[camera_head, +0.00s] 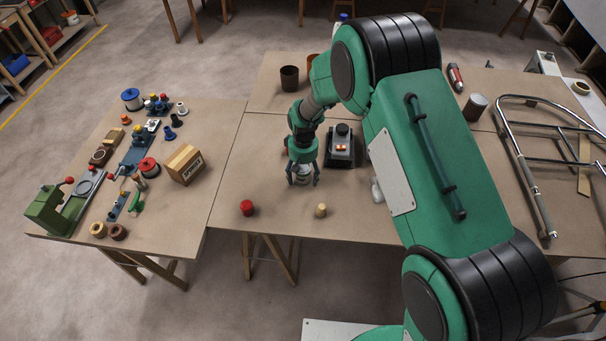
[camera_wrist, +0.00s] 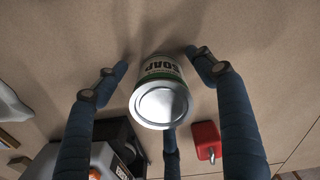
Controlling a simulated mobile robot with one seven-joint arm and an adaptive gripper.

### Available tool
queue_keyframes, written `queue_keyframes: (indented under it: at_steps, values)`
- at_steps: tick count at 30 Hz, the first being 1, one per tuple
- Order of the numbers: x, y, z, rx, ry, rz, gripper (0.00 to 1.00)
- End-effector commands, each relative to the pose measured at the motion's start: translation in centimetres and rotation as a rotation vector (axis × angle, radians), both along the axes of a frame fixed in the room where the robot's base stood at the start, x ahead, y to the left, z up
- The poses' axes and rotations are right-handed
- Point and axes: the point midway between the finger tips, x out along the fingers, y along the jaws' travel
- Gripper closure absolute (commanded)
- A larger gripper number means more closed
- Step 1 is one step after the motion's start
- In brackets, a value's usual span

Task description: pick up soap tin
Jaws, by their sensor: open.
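The soap tin (camera_wrist: 163,98) is a small can with a silvery round lid and a white and green label reading SOAP. In the wrist view it stands between the spread fingers of my gripper (camera_wrist: 158,78), which is open around it, with a gap visible on the left and right. In the head view my gripper (camera_head: 303,178) points down over the table, and the pale tin (camera_head: 302,171) shows only partly between the fingers. A third finger shows below the tin in the wrist view; whether it touches the tin I cannot tell.
A grey and black device (camera_head: 340,148) with an orange display stands just right of my gripper. A red object (camera_head: 247,208) and a small tan piece (camera_head: 320,211) stand nearer the front edge. A dark cup (camera_head: 289,78) stands behind. Table left of the gripper is clear.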

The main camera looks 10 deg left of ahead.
Motion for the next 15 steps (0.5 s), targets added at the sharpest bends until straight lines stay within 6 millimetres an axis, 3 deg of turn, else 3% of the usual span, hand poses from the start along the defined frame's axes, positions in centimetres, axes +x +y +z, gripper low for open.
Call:
queue_keyframes:
  at_steps: [8, 15]
  values:
    - [-0.01, -0.01, 0.01, 0.0, 0.0, 0.0, 0.31]
    - [-0.02, -0.01, 0.0, 0.0, 0.0, 0.0, 0.78]
